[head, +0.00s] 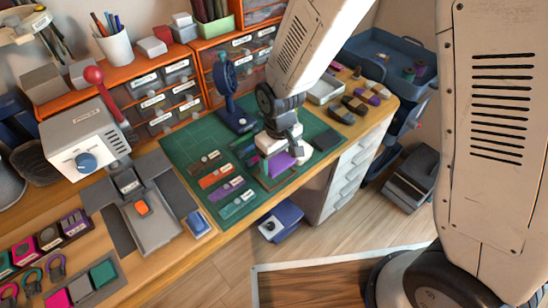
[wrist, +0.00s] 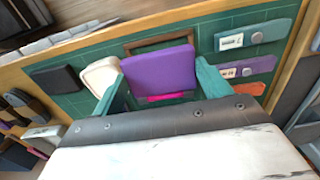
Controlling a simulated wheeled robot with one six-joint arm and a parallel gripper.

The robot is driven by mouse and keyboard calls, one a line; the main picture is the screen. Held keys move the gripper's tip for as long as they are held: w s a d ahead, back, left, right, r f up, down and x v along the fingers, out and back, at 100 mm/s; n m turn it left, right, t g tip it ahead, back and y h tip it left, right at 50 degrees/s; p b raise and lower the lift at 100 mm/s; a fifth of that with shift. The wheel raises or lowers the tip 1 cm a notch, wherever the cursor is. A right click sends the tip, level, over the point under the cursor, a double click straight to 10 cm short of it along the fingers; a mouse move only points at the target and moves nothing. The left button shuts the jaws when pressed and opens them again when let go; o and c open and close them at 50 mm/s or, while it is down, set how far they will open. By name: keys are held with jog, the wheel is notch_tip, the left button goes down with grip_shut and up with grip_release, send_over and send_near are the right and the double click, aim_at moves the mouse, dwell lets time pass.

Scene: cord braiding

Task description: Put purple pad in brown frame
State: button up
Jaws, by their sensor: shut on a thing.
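My gripper (wrist: 160,82) is shut on the purple pad (wrist: 158,67), with a teal finger at each side of it. In the head view the purple pad (head: 279,165) shows below my gripper, over the front edge of the green mat. The brown frame (wrist: 150,39) shows just beyond the pad in the wrist view; the pad hides much of it. The pad looks apart from the frame's far edge, and I cannot tell its height above it. A pink strip (wrist: 170,97) shows at the pad's near edge.
The green cutting mat (head: 188,150) lies below. Several labelled tools, including an orange one (head: 216,176), lie left of my gripper. A dark block (wrist: 55,77) and a whitish piece (wrist: 99,75) lie beside the frame. A blue stand (head: 232,100) rises behind.

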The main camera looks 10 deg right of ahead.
aim_at(275, 159)
jog(key=f, duration=0.2)
jog(key=w+f, duration=0.1)
jog(key=shift+a, duration=0.25)
jog(key=shift+a+f, duration=0.15)
jog(key=shift+f, duration=0.2)
jog(key=shift+f, duration=0.1)
jog(key=shift+f, duration=0.4)
jog(key=shift+f, duration=0.1)
jog(key=o, duration=1)
